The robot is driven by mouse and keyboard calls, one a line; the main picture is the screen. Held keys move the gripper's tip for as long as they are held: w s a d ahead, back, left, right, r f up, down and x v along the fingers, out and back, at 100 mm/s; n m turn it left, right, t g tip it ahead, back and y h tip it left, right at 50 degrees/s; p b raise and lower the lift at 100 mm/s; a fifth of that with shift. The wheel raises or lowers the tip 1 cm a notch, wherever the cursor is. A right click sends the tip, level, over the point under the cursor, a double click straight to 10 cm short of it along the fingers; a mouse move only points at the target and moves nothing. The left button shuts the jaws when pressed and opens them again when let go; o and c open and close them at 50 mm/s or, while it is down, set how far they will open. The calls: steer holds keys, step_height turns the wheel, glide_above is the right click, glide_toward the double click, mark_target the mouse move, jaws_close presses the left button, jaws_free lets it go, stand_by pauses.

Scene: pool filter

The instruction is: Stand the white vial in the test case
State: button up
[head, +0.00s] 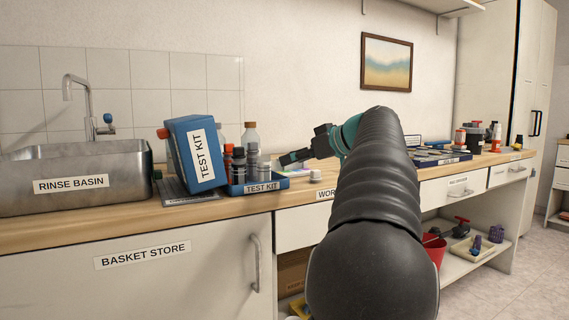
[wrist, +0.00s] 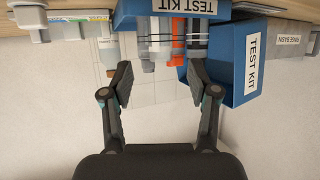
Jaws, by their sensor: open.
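A low blue tray labelled TEST KIT (head: 284,183) stands on the wooden counter, with several upright dark, orange and pale containers in it. A tilted blue box labelled TEST KIT (head: 182,150) is just left of it. I cannot tell which of the two is the test case. A small white round-topped item (head: 315,176), possibly the white vial, stands on the counter right of the tray. My gripper (head: 284,159) is above the tray's right part. In the upside-down wrist view, my gripper (wrist: 159,72) is open and empty, its fingers facing the tray (wrist: 128,12) and its containers.
The steel rinse basin (head: 75,184) and its tap are at the left. A tall brown-capped bottle (head: 250,138) stands behind the tray. Several containers and flat cases stand further right, partly behind my arm. Bare counter shows along the front edge.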

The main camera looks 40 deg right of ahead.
steer(key=shift+s+r, duration=0.15)
steer(key=shift+s, duration=0.1)
steer(key=s+a+f+m+g, duration=0.1)
steer(key=a+f+g, duration=0.1)
steer(key=a+f, duration=0.5)
steer(key=s+a+f+g, duration=0.1)
steer(key=a+f, duration=0.1)
steer(key=a, duration=0.8)
steer(key=s+a+f+m+g, duration=0.1)
steer(key=a+f+g, duration=0.1)
steer(key=a+f, duration=0.5)
steer(key=s+a+f+g+h, duration=0.2)
steer(key=s+a+f+g, duration=0.1)
steer(key=s+a+f, duration=1.3)
steer(key=r+p, duration=0.1)
steer(key=d+r+p, duration=0.1)
steer(key=p, duration=0.1)
steer(key=r+p, duration=0.1)
steer(key=r, duration=0.1)
steer(key=shift+s+d, duration=0.1)
steer(key=shift+d, duration=0.15)
